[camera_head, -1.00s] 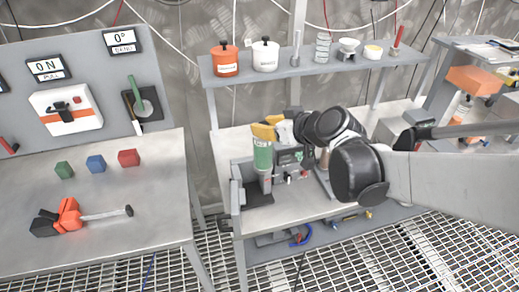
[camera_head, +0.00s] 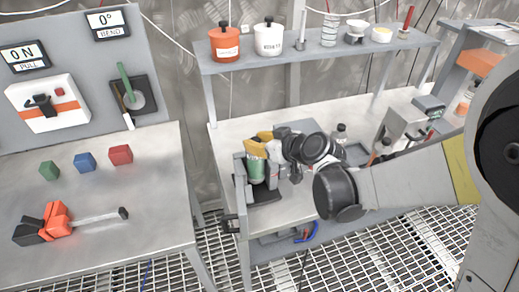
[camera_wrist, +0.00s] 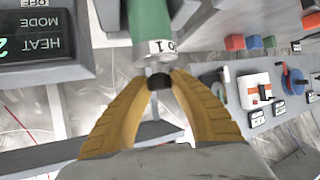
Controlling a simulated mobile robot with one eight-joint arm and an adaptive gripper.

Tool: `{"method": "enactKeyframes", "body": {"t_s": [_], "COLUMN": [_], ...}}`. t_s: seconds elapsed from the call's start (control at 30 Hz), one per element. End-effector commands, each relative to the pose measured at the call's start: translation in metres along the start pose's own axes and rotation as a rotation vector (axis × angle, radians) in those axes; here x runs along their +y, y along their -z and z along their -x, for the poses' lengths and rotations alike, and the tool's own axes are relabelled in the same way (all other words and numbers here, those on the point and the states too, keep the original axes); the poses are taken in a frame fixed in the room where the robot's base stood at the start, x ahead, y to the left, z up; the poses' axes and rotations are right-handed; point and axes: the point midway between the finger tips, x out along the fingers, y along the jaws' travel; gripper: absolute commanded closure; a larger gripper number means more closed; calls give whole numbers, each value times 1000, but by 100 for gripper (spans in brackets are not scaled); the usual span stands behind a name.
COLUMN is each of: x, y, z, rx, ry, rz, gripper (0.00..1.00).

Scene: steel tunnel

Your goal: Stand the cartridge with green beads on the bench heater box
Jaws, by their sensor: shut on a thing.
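The cartridge with green beads (camera_head: 256,168) is upright at the left end of the middle bench. In the wrist view its green body (camera_wrist: 149,22) has a white label and a dark end. My gripper (camera_head: 262,138), with yellow fingers, is shut on that dark end; the fingertips (camera_wrist: 159,80) close around it. The heater box (camera_wrist: 42,42), with a dark HEAT MODE display, is beside the cartridge in the wrist view. In the head view my gripper and wrist hide much of this spot. I cannot tell whether the cartridge's lower end touches anything.
A shelf (camera_head: 310,57) above the bench holds an orange pot (camera_head: 225,46), a white pot (camera_head: 268,40) and small vessels. A grey device (camera_head: 403,122) stands on the right of the bench. The left table (camera_head: 110,200) holds coloured blocks and an orange-and-black tool.

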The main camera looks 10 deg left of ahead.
Motion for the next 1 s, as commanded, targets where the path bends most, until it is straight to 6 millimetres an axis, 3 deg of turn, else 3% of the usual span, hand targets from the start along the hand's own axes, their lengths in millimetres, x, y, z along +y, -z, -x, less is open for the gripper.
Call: {"method": "enactKeyframes", "body": {"t_s": [0.17,0.4,0.77,0.8,0.83,1.0], "x": [0,0,0,0,0,0], "y": [-12,-43,-46,-45,-45,-45], "z": [-7,-24,-25,-24,-24,-24], "rx": [0,1,0,0,0,0], "ry": [0,0,0,0,0,0], "rz": [0,0,0,0,0,0], "gripper": [100,100,100,63,56,56]}}
